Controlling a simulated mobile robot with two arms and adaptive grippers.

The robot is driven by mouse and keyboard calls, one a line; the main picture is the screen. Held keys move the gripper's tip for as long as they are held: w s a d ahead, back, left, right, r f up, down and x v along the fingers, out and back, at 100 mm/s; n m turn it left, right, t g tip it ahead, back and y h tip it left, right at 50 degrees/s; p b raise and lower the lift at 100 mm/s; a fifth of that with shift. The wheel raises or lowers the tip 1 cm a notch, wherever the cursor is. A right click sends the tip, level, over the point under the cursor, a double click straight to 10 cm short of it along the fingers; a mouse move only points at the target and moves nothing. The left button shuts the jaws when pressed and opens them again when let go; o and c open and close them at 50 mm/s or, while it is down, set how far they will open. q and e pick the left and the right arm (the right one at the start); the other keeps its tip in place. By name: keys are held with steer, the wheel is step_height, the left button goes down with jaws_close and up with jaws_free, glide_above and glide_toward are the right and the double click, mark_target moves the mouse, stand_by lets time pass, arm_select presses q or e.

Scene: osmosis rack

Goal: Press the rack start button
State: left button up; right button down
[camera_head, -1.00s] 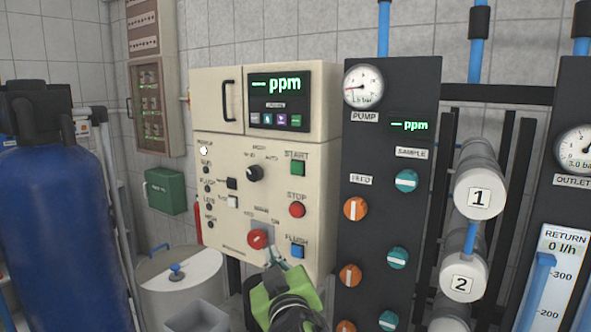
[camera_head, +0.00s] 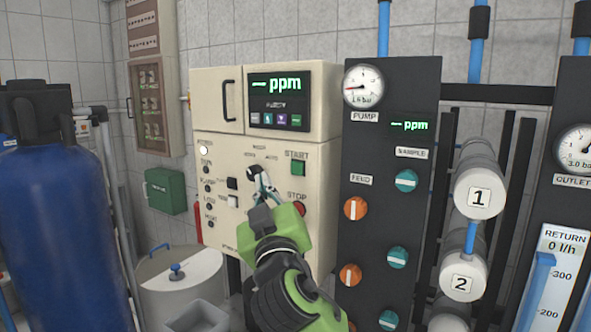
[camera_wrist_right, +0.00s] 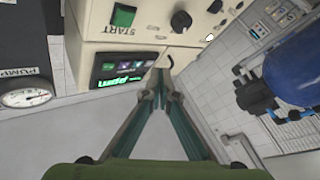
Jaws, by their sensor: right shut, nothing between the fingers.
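The green START button (camera_head: 298,168) sits at the upper right of the cream control panel (camera_head: 216,150). It also shows in the right wrist view (camera_wrist_right: 123,15), at the top left. My right gripper (camera_head: 264,181) is shut and empty in front of the panel, to the left of and slightly below the START button, apart from it. My left gripper is not in view.
The display (camera_head: 279,98) reads "— ppm". A dark pump panel (camera_head: 391,160) with orange and teal knobs stands right. A blue tank (camera_head: 60,230) stands left.

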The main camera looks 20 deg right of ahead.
mark_target(291, 173)
steer(key=shift+w+d, duration=0.85)
steer(key=shift+d, duration=0.3)
steer(key=shift+w+d, duration=0.85)
steer(key=shift+d, duration=0.25)
steer(key=shift+w+d, duration=0.85)
steer(key=shift+d, duration=0.3)
steer(key=shift+w+d, duration=0.1)
steer(key=shift+w, duration=0.05)
steer(key=shift+w+d, duration=0.1)
steer(key=shift+d, duration=0.1)
steer(key=shift+w+d, duration=0.3)
steer(key=shift+d, duration=0.05)
steer(key=shift+s+a, duration=0.55)
steer(key=shift+a, duration=0.15)
steer(key=s+a, duration=0.1)
steer(key=a, duration=0.1)
steer(key=s+a, duration=0.2)
